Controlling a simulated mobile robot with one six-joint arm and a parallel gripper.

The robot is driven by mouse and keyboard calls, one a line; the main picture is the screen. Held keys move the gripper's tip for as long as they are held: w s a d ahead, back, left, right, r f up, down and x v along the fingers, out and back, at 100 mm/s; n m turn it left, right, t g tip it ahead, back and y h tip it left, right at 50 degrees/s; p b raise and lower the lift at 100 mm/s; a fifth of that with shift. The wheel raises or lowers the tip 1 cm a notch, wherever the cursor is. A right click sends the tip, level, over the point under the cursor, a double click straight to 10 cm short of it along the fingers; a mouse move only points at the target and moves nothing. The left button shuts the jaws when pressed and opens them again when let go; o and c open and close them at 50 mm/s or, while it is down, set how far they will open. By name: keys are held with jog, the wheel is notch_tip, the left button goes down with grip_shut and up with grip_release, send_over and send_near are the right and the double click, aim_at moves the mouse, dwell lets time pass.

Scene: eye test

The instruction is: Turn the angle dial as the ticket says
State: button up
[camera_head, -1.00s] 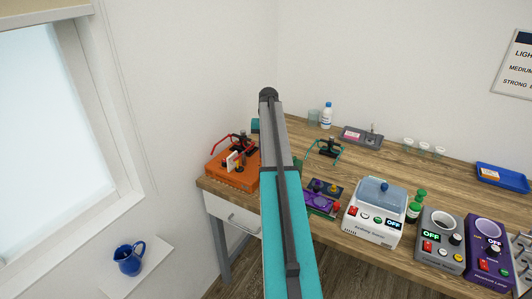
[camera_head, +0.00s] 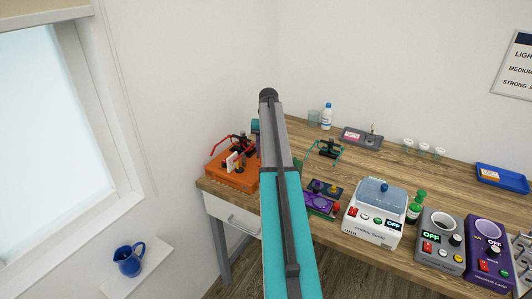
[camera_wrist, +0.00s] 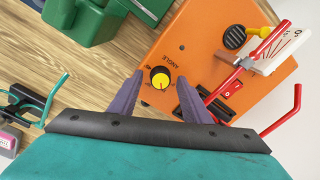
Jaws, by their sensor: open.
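The orange device (camera_wrist: 205,50) carries the angle dial (camera_wrist: 160,78), a round yellow knob with a dark mark, beside the word ANGLE in the wrist view. My gripper (camera_wrist: 160,77) is open, with one dark finger on each side of the dial. I cannot tell whether the fingers touch it. In the head view the orange device (camera_head: 232,176) stands at the bench's left end, partly hidden by my arm; the dial is hidden there. A white card with red lines and a scale (camera_wrist: 287,48) stands on the device. I cannot make out a ticket.
A red bent rod (camera_wrist: 285,115) and a red switch (camera_wrist: 230,92) are close to the right finger. A green object (camera_wrist: 85,20) lies left of the device.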

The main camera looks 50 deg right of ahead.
notch_tip(320, 180, up, 14)
jog(key=p, duration=0.7)
jog(key=shift+s+d+f, duration=0.15)
dwell(0.5)
